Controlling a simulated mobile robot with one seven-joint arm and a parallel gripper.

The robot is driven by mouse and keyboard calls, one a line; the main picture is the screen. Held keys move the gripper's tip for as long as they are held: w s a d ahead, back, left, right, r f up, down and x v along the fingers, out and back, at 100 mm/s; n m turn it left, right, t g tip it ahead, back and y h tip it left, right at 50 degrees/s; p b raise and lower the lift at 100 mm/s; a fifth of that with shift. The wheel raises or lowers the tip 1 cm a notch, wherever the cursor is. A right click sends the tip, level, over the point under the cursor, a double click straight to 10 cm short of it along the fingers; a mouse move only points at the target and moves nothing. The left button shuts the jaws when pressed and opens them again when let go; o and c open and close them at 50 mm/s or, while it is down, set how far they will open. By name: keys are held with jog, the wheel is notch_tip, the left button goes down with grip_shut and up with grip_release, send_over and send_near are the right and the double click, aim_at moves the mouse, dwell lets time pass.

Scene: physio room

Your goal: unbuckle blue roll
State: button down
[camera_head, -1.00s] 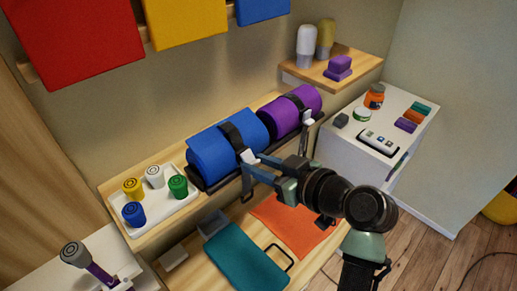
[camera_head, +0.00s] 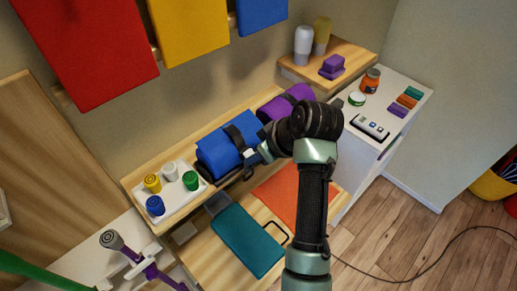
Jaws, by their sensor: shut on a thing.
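The blue roll (camera_head: 217,152) lies on the upper wooden shelf in the head view. A black strap (camera_head: 234,135) goes around its middle, with a pale buckle (camera_head: 247,154) on its front side. My gripper (camera_head: 252,157) is at the front of the roll by this buckle. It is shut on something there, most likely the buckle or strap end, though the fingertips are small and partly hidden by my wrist. The purple roll (camera_head: 271,107) lies to the right on the same shelf, partly hidden behind my arm.
A white tray (camera_head: 181,208) with several coloured containers stands left of the blue roll. A teal case (camera_head: 245,240) and an orange cloth (camera_head: 272,190) lie on the lower level. A white cabinet (camera_head: 345,165) stands at right. The wooden floor (camera_head: 420,255) at the lower right holds a cable.

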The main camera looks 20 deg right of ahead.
dwell(0.4)
jog(key=c, duration=0.6)
grip_release()
jog(key=p+v, duration=0.2)
jog(key=v, duration=1.1)
jog(key=shift+p, duration=0.4)
jog(key=shift+w+a, duration=0.1)
